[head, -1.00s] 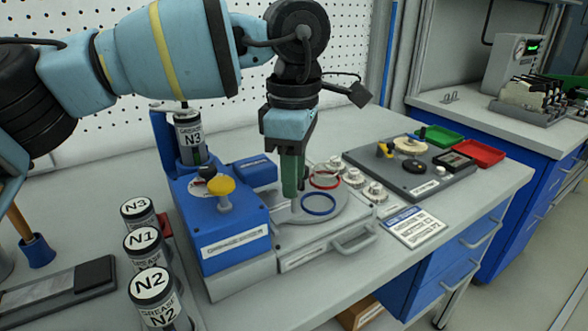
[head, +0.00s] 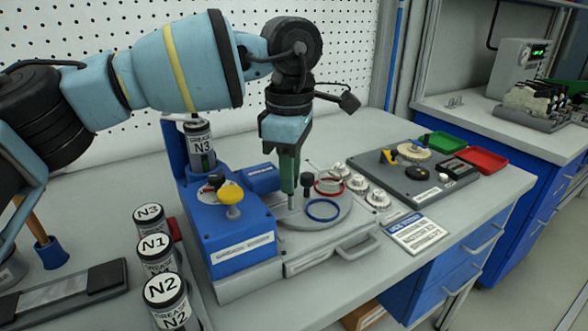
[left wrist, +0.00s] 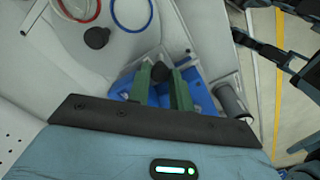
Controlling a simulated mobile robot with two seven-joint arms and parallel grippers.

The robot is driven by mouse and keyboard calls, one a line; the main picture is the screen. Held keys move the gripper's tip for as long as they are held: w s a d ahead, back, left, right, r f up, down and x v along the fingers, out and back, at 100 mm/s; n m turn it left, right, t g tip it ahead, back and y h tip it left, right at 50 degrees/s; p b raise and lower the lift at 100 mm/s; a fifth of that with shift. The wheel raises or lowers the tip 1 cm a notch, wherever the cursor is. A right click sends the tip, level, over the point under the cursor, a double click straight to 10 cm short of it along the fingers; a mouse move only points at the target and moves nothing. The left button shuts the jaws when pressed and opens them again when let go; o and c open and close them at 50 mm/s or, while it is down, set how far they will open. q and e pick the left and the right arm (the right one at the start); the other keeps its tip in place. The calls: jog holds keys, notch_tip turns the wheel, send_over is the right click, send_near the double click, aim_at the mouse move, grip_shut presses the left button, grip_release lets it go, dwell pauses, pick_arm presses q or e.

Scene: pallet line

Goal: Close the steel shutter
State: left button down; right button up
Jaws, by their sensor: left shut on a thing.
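A grey metal station with a round grey plate (head: 340,216) stands on the bench in the head view. I cannot tell for certain which grey part is the steel shutter. My left gripper (head: 290,188) points down over the left side of this plate, with its green fingers shut on a small part. A thin grey post (head: 290,203) shows just under the fingertips. In the left wrist view, a dark knob (left wrist: 163,73) shows between the green fingers, partly hidden by them. My right gripper is not identifiable in view.
A blue housing (head: 235,240) with a yellow knob (head: 231,194) stands left of the gripper. Red (head: 329,188) and blue (head: 322,210) rings and a black knob (head: 306,180) are close on the right. Grease cans (head: 160,250) stand at front left.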

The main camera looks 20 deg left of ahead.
pick_arm(q)
jog(key=c, duration=1.6)
grip_release()
jog(key=shift+w+a+r, duration=0.1)
jog(key=shift+w+a, duration=0.05)
jog(key=shift+a, duration=0.05)
jog(key=o, duration=0.3)
jog(key=shift+o, duration=0.2)
notch_tip(320, 180, up, 7)
jog(key=shift+f+p, duration=0.15)
jog(key=shift+p, duration=0.15)
jog(key=shift+r, duration=0.5)
